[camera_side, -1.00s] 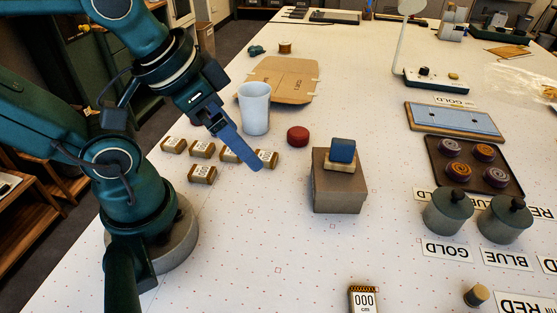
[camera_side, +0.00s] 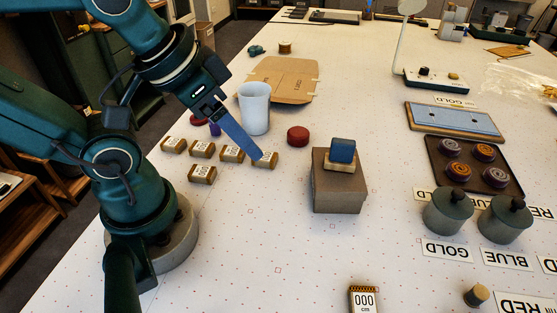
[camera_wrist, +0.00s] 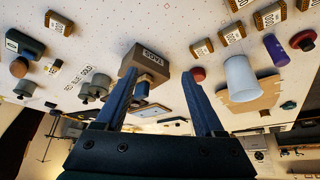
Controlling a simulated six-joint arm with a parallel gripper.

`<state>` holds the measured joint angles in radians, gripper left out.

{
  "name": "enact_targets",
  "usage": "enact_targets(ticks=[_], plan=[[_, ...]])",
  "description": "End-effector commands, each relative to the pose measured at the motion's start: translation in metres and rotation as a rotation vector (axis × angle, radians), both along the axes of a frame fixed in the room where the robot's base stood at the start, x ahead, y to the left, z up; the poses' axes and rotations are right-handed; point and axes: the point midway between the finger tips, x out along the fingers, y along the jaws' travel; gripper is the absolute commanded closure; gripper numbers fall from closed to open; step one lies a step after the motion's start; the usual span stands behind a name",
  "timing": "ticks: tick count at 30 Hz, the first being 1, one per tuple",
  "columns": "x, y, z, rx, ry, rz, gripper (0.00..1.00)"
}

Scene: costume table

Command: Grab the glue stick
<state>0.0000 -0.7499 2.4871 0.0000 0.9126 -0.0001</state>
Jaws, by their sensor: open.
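A purple cylinder (camera_wrist: 276,50), which looks like the glue stick, lies at the right of the wrist view, beside a dark red round thing (camera_wrist: 303,40). In the side view only a bit of the purple cylinder (camera_side: 214,129) shows behind my gripper, left of the white cup (camera_side: 255,108). My gripper (camera_side: 257,161) points down and right, in front of the cup and by the labelled brown blocks. In the wrist view my gripper (camera_wrist: 158,76) has its two blue fingers spread apart with nothing held; a box shows beyond the gap.
Several labelled brown blocks (camera_side: 201,149) stand near my base. A red disc (camera_side: 298,136) and a brown box (camera_side: 338,190) with a blue block (camera_side: 342,151) on it are to the right. Behind the cup lies flat cardboard (camera_side: 282,80). The front middle is mostly clear.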

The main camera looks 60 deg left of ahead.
Motion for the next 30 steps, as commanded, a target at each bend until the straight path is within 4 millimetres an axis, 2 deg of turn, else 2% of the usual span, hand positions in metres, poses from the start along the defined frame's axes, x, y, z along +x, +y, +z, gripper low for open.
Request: enact_targets(ticks=[9, 12, 19, 24, 30], plan=[[0.001, 0.001, 0.052, 0.004, -0.004, -0.001, 0.29], [0.004, 0.033, 0.034, 0.204, 0.063, -0.085, 0.29], [0.008, 0.106, 0.018, 0.655, 0.263, -0.352, 0.29], [0.012, 0.167, 0.02, 1.024, 0.522, -0.668, 0.29], [0.022, 0.21, 0.032, 1.299, 0.788, -0.996, 0.29]])
